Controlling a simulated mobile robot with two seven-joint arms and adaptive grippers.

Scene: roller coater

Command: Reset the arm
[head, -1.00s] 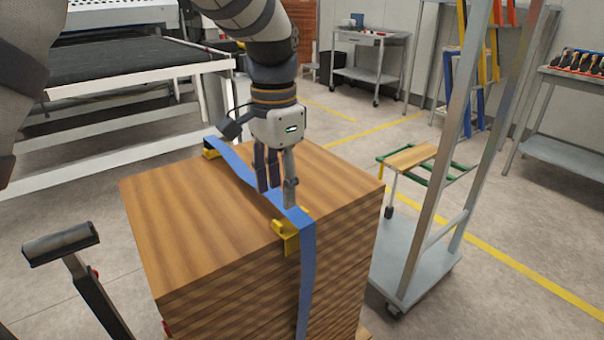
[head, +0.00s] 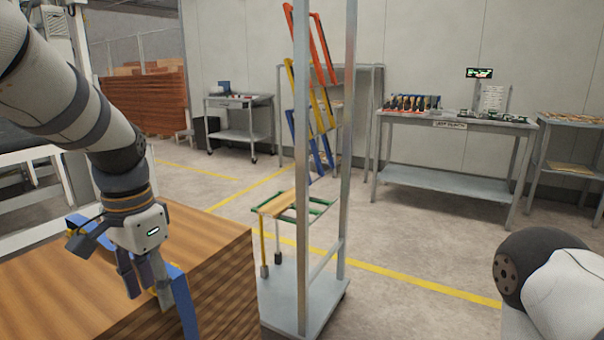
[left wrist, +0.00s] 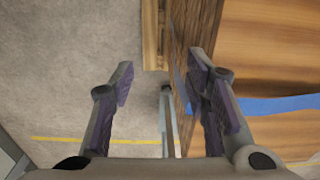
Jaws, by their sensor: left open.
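My left gripper (head: 144,284) is low at the left of the head view, by the top of a stack of wooden boards (head: 60,280). The strap (left wrist: 285,103) lies just right of that finger. Part of my right arm (head: 560,280) shows at the lower right, but its gripper is out of view.
A grey wheeled cart (head: 290,300) with tall posts stands close to the right of the stack. A workbench (head: 450,180) and a small wheeled table (head: 240,120) stand by the back wall. The floor (head: 420,300) right of the cart is clear, with yellow lines.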

